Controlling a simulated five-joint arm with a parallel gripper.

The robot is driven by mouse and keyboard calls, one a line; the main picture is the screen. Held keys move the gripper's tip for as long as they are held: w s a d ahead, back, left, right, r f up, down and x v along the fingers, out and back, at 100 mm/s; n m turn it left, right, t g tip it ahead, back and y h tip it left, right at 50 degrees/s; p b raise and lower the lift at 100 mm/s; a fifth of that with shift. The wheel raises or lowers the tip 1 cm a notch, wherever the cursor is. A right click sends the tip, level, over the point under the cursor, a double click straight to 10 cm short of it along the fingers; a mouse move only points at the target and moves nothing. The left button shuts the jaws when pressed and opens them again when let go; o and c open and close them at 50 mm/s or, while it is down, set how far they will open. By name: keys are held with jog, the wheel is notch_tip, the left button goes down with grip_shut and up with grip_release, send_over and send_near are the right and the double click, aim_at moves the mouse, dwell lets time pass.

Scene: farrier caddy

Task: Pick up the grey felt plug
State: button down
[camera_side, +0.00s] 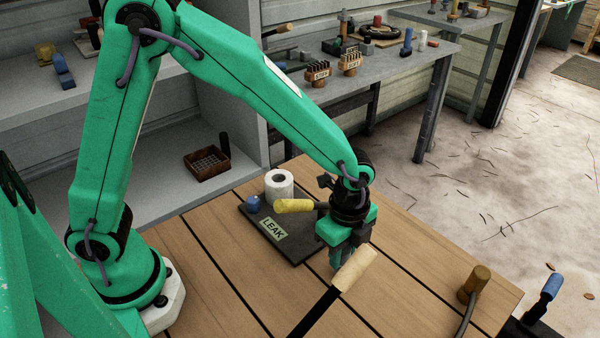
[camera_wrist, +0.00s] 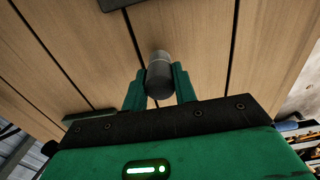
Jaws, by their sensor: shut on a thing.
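The grey felt plug (camera_wrist: 159,75) is a short cylinder, darker grey at its near end, between the two green fingers in the wrist view. My gripper (camera_wrist: 160,82) is shut on it, one finger on each side. In the side view my gripper (camera_side: 343,250) points down over the wooden table, to the right of the dark board. There the cream handle in front covers the fingertip area, and I cannot make out the plug. Whether the plug touches the table or is lifted is not clear.
A dark board (camera_side: 290,250) labelled LEAK carries a white roll (camera_side: 279,186) and a blue knob (camera_side: 253,204). A yellow-handled tool (camera_side: 294,206) is close behind my gripper. A cream-handled tool (camera_side: 354,268) stands in front. A brown-topped piece (camera_side: 477,281) is at the right.

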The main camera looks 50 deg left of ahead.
jog(key=shift+r, duration=0.2)
jog(key=shift+r, duration=2.3)
